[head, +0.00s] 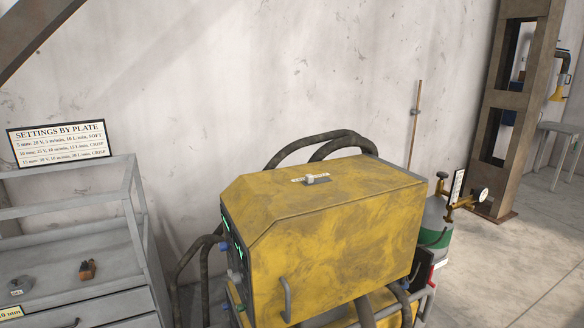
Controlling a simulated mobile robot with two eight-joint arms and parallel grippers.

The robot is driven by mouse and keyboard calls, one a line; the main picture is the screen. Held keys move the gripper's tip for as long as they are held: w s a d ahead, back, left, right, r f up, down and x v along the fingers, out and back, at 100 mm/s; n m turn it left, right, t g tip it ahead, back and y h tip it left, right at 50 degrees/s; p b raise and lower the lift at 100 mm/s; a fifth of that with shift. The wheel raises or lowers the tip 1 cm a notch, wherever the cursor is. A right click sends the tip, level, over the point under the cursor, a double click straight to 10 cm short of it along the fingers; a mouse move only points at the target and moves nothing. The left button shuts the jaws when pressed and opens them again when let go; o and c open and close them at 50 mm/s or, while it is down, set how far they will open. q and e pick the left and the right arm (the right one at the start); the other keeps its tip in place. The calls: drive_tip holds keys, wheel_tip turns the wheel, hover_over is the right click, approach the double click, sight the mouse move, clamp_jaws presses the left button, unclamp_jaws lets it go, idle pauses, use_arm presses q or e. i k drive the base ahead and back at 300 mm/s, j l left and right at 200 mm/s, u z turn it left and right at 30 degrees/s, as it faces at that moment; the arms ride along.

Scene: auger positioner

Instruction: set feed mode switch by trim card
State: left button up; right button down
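A yellow machine box (335,235) with scuffed paint stands in the middle of the head view. On its top is a small grey switch or lever (317,180) by a white label strip, whose lettering is too small to read. The box's front panel (233,245), with green displays and knobs, faces left and is seen very obliquely. A card (58,145) headed "SETTINGS BY PLATE" stands at the left; its lines seem to end in SOFT, CRISP and CRISP. A yellow-edged label (9,313), cut off by the frame, reads "0 mm". Neither gripper is in view.
A grey cabinet (110,277) at the left holds a small brown item (87,269) and a small metal piece (19,286). Dark hoses (320,145) loop behind the box. A gas cylinder (436,225) with gauge stands at its right.

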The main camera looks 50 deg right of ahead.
sight(309, 179)
drive_tip(key=k+l+u, duration=0.1)
drive_tip(key=l, duration=0.25)
drive_tip(key=k+l+u, duration=0.1)
drive_tip(key=l, duration=0.25)
drive_tip(key=k+l+u, duration=0.1)
drive_tip(key=l, duration=0.25)
drive_tip(key=k+l, duration=0.15)
drive_tip(key=l, duration=0.2)
drive_tip(key=k+l, duration=0.1)
drive_tip(key=l, duration=0.2)
drive_tip(key=k+l, duration=0.15)
drive_tip(key=l, duration=0.2)
